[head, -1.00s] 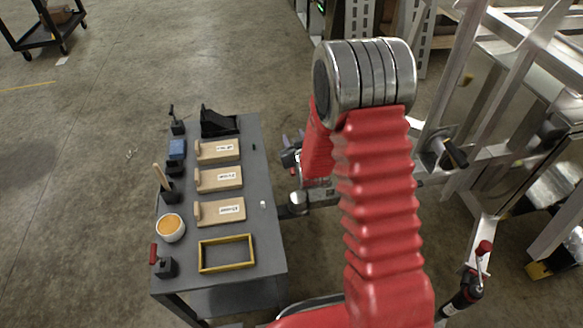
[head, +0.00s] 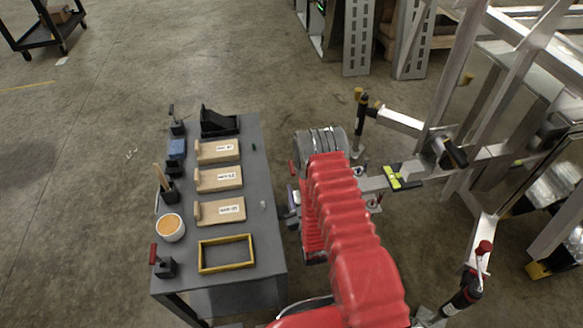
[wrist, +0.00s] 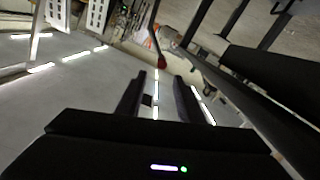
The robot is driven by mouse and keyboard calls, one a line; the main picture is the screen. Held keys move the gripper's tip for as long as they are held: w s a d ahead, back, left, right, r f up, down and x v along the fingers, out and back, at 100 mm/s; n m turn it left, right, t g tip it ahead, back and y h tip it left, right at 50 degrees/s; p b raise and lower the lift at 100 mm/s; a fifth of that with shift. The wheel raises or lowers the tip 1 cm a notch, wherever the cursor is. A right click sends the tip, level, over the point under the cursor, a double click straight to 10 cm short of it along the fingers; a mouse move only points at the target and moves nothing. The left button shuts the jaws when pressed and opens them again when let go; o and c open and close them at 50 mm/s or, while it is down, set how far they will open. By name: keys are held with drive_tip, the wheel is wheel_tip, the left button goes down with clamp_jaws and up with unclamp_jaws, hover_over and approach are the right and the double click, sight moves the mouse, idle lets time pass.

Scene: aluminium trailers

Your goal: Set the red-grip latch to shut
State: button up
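A small latch with a red grip (head: 153,254) on a black base (head: 165,267) stands at the front left corner of the grey table in the head view. Its grip points up; I cannot tell its setting. My gripper (wrist: 157,98) is open in the wrist view, with nothing between its fingers. In the head view my red arm hides most of it, to the right of the table and apart from the latch. A small red thing (wrist: 161,36) shows beyond the fingers in the wrist view; I cannot tell what it is.
The grey table (head: 265,215) also holds a yellow frame (head: 227,239), labelled wooden boards (head: 219,179), an orange-filled cup (head: 170,227) and a black lever (head: 176,125). Aluminium trailer framing (head: 480,85) stands at right, with a red-knobbed lever (head: 483,248). Floor left of the table is clear.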

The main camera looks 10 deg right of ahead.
sight(291, 169)
drive_tip(key=shift+s+f, duration=0.65)
drive_tip(key=shift+s, duration=0.1)
drive_tip(key=w, duration=1.3)
drive_tip(key=shift+w, duration=0.4)
drive_tip(key=shift+c, duration=0.7)
clamp_jaws()
drive_tip(key=shift+a, duration=0.1)
